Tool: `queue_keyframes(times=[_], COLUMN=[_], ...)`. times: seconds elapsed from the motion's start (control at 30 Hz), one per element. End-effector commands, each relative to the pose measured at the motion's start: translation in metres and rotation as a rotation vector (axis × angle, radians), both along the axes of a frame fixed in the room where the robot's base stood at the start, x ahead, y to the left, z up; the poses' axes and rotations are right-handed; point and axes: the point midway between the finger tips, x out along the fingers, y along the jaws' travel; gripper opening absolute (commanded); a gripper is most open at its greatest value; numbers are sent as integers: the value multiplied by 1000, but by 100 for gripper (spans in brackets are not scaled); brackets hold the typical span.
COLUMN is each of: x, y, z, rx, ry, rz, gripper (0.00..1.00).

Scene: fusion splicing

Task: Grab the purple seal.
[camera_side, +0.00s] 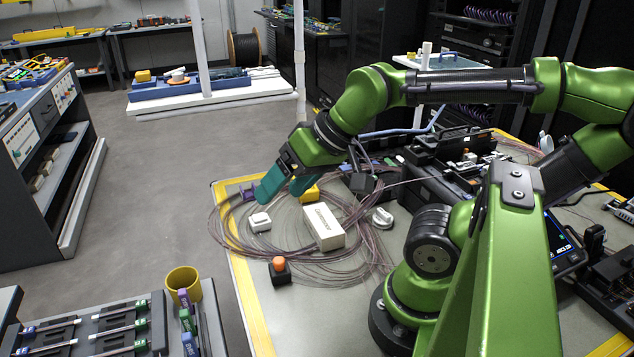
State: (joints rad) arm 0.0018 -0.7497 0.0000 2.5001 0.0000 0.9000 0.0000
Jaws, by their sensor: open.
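A small purple piece (247,191), which looks like the purple seal, lies on the work table near its far left corner, among loops of thin cable. My gripper (281,194) reaches down over the table with its two teal fingers apart and nothing seen between them. The left finger is just right of the purple piece in the picture and may hide part of it. I cannot tell the height of the fingers above the table or whether they touch anything.
Near my gripper are a white cube-like piece (260,222), a yellow block (310,194), a white box (323,227) and an orange button on a black base (279,270). Thin cable loops (225,235) spread around them. The splicing equipment (440,180) stands to the right.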

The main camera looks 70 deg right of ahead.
Motion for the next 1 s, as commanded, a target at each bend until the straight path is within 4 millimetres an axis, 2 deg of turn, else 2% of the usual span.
queue_keyframes(times=[0.17, 0.37, 0.57, 0.7, 0.9, 1.0], x=[12, 75, 145, 189, 239, 256], y=[-11, -48, -103, -149, -218, -245], z=[-16, -13, -21, -39, -77, -93], rx=[4, 3, -6, -16, -38, -48], ry=[86, 213, 348, 443, 573, 621], rz=[-42, -130, -211, -264, -335, -361], gripper=[74, 74, 74, 74, 74, 74])
